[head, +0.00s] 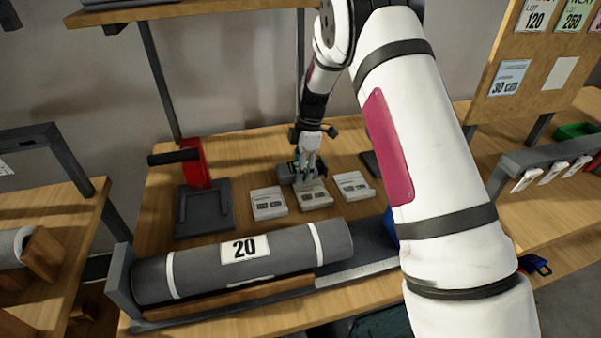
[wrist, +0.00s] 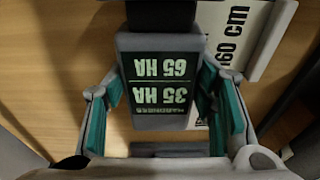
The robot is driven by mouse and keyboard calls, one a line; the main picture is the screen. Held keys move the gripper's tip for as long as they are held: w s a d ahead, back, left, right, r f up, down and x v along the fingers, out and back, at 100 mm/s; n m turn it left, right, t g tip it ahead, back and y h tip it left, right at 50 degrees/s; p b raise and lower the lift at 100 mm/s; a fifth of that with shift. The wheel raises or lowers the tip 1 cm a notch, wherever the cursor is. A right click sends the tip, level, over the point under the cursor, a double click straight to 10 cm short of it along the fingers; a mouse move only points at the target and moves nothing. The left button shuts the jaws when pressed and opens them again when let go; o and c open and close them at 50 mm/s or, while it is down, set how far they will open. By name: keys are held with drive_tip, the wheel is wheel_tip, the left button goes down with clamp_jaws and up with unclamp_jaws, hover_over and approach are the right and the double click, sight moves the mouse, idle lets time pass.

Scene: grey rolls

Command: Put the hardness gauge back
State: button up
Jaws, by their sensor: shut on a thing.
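My gripper (head: 308,165) is over the back of the workbench, pointing down. In the wrist view my gripper (wrist: 165,95) has its teal-padded fingers closed on either side of a dark block with pale lettering, which I take for the hardness gauge (wrist: 160,122). Its face reads "65 HA" and "35 HA", upside down in this view. In the head view a dark greenish-grey shape (head: 287,174) shows at the fingertips, behind the row of pale blocks. The gauge's underside is hidden, so I cannot tell whether it rests on anything.
Pale blocks with dark windows stand in front of the gripper: left (head: 268,203), middle (head: 314,196) and right (head: 353,186). A grey roll marked 20 (head: 200,268) lies along the front. A red-and-black fixture (head: 204,198) stands left. A "160 cm" label (wrist: 234,35) is close by.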

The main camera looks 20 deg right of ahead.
drive_tip(key=shift+f, duration=0.8)
drive_tip(key=shift+f, duration=0.1)
drive_tip(key=o, duration=1.5)
drive_tip(key=shift+f, duration=0.1)
drive_tip(key=r, duration=0.4)
drive_tip(key=d+r, duration=0.1)
drive_tip(key=r, duration=0.3)
drive_tip(key=d+r, duration=0.1)
drive_tip(key=r, duration=0.3)
drive_tip(key=shift+r, duration=0.2)
